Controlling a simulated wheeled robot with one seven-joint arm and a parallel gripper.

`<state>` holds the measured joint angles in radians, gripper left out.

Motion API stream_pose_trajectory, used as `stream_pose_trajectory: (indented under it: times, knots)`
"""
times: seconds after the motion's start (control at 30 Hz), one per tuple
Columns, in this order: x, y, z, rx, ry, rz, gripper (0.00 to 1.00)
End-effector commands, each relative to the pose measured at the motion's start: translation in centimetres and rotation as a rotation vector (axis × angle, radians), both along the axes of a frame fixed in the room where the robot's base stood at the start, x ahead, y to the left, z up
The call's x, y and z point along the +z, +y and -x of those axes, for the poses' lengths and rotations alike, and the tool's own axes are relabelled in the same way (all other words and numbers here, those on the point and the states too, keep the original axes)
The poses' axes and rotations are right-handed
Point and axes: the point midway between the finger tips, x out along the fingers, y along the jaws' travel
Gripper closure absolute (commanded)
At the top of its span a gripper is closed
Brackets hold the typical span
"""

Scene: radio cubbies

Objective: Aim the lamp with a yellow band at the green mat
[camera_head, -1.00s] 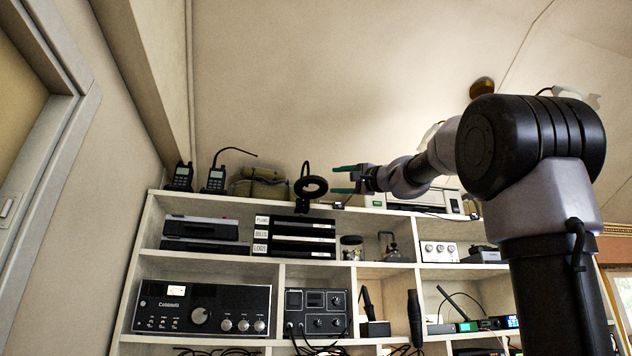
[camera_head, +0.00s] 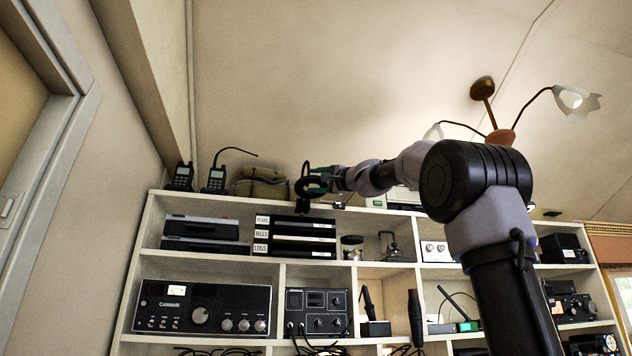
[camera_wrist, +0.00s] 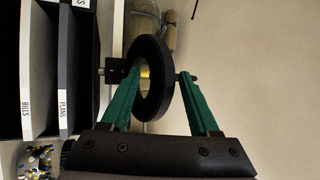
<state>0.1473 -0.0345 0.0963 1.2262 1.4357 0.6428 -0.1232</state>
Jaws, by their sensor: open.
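A black ring-headed lamp (camera_head: 303,191) stands at the top of the shelf unit, beside the black trays. In the wrist view its thick ring (camera_wrist: 164,80) fills the middle, seen at a slant. A yellowish patch (camera_wrist: 145,78) shows through the ring; I cannot tell for sure that it is the band. My gripper (camera_wrist: 161,72) is open, with its green fingers either side of the ring's near rim. The left finger overlaps the ring's opening in the picture; contact is unclear. In the head view my gripper (camera_head: 321,178) overlaps the lamp. I see no green mat in either view.
Two handheld radios (camera_head: 215,180) and a khaki bag (camera_head: 262,184) stand on the shelf top left of the lamp. Labelled trays (camera_head: 302,237) sit just below it. A ceiling lamp (camera_head: 497,133) hangs at right. The wall above the shelf is clear.

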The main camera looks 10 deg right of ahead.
Motion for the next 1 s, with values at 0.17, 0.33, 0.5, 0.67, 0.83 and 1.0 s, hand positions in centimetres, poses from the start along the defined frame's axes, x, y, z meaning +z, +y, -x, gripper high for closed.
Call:
stream_pose_trajectory:
  times: [0.17,0.33,0.5,0.67,0.83,1.0]
  knots:
    - [-0.01,-0.01,0.02,0.0,0.0,0.0,0.84]
    - [-0.02,-0.03,0.02,0.0,0.0,0.001,1.0]
    - [-0.04,-0.03,0.02,0.0,0.0,0.001,1.0]
    - [-0.06,-0.03,0.01,0.0,0.0,0.001,1.0]
    - [-0.08,-0.03,0.0,0.0,0.0,0.001,1.0]
    - [-0.09,-0.03,-0.01,-0.001,0.001,0.002,1.0]
